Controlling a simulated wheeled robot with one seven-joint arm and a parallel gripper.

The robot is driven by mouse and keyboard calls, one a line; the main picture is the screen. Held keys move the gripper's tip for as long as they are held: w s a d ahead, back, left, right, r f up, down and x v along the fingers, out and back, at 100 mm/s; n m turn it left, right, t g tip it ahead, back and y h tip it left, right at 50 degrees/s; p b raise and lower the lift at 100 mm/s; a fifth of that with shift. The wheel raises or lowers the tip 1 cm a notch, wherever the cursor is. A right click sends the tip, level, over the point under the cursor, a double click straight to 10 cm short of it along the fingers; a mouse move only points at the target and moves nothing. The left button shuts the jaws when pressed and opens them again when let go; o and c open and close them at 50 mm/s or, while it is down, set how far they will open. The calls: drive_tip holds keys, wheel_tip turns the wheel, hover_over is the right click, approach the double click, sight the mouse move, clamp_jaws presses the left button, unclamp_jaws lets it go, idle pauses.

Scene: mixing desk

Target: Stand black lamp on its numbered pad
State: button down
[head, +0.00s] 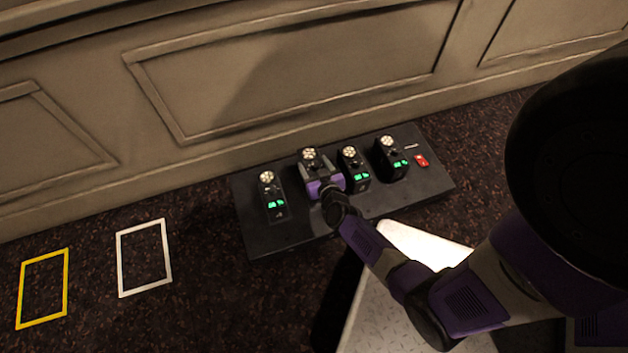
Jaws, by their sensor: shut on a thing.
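Several alike black lamps with pale round tops stand on a dark board on the floor. My gripper (315,172) is shut on the second lamp from the left (309,154). Its pale top shows beyond the fingers; its lower front is hidden by my gripper, so I cannot tell whether it touches the board. The leftmost lamp (267,180), the third lamp (350,155) and the rightmost lamp (388,145) show lit green displays. No pad number is readable from here.
The dark board (290,238) lies close to a panelled wall (280,85). A red switch (421,160) sits at its right end. A white outlined rectangle (121,268) and a yellow one (23,296) mark empty carpet at left. A pale metal plate (378,310) is beneath my arm.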

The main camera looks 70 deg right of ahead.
drive_tip(key=shift+w+d+f+b, duration=0.1)
drive_tip(key=shift+f+b, duration=2.3)
drive_tip(key=shift+f, duration=0.7)
drive_tip(key=shift+f, duration=0.2)
drive_tip(key=shift+c, duration=1.8)
unclamp_jaws()
